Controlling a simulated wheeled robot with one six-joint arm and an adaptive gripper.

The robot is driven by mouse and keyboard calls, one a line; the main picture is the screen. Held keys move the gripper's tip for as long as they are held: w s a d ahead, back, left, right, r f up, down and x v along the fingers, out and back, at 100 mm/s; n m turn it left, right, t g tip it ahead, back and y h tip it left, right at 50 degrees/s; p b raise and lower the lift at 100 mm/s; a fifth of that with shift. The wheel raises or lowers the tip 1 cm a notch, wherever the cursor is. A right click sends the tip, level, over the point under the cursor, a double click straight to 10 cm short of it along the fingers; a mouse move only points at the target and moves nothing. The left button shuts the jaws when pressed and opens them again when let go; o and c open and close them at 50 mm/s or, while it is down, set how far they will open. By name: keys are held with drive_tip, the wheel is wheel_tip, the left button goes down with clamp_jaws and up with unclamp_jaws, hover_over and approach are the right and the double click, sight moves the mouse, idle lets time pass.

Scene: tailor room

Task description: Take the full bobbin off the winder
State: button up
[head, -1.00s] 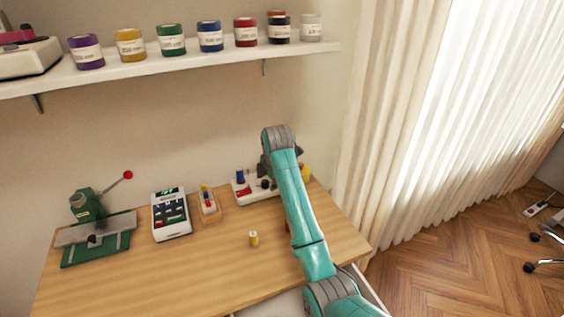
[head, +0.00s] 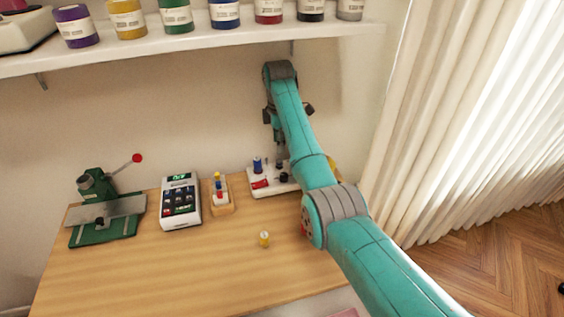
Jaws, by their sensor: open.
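The winder (head: 272,191) is a white base at the back of the table, with a blue spool (head: 257,165) and a red part at its left end. Small dark parts (head: 283,177) stand toward its right, where I cannot make out the bobbin clearly. My arm covers the winder's right end. My gripper (head: 278,143) hangs above the winder, small and partly hidden by my wrist. It is open and apart from the base.
A yellow-sided spool (head: 264,240) stands alone on the wooden table (head: 190,265). A wooden holder with colored bobbins (head: 221,199), a keypad device (head: 181,202) and a green press (head: 103,215) stand left. A shelf of thread jars (head: 180,45) runs above.

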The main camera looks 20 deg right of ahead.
sight(279, 163)
drive_tip(key=f, duration=0.7)
drive_tip(key=shift+a+f, duration=0.1)
drive_tip(key=shift+a, duration=0.1)
drive_tip(key=c, duration=0.9)
drive_tip(key=shift+o, duration=0.2)
